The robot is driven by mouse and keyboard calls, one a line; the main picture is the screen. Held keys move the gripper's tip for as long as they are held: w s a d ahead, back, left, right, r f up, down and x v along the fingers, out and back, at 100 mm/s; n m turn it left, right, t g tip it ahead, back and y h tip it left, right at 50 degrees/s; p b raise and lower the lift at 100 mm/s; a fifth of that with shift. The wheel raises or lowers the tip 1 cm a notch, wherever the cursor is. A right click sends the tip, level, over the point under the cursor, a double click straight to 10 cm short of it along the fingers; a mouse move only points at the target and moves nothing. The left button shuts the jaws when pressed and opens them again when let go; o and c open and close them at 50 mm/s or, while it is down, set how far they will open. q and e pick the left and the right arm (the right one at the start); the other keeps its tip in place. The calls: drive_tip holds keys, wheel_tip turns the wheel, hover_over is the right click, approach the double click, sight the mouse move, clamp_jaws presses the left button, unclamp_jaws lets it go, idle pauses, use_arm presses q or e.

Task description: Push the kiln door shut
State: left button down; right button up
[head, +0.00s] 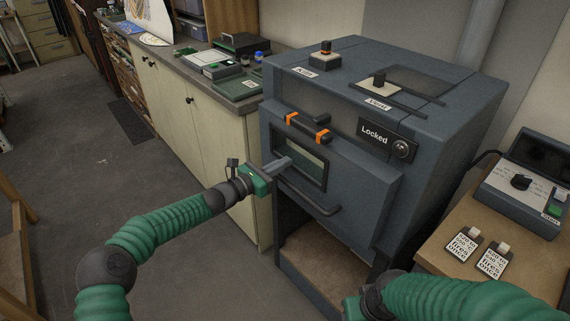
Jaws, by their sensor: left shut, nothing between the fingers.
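The kiln (440,150) is a dark blue-grey box in the middle right of the head view. Its front door (355,210) has a small window (312,168) and a bar handle (312,200) below it. The door slab stands slightly proud of the body; I cannot tell whether a gap remains behind it. My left gripper (281,166) is shut and empty, its fingers in front of the door near the window's left side. Contact is not clear. My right gripper (352,307) is low at the bottom edge, partly cut off, its fingers not visible.
A "Locked" sign (374,133) sits beside a round lock (402,149), right of an orange-banded handle (308,127). A cream cabinet (200,120) stands left of the kiln. A wooden table (436,262) with a control box (522,192) and tags stands right. Floor at left is open.

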drive_tip(key=shift+w+a+r, duration=0.1)
drive_tip(key=shift+a, duration=0.1)
idle(0.3)
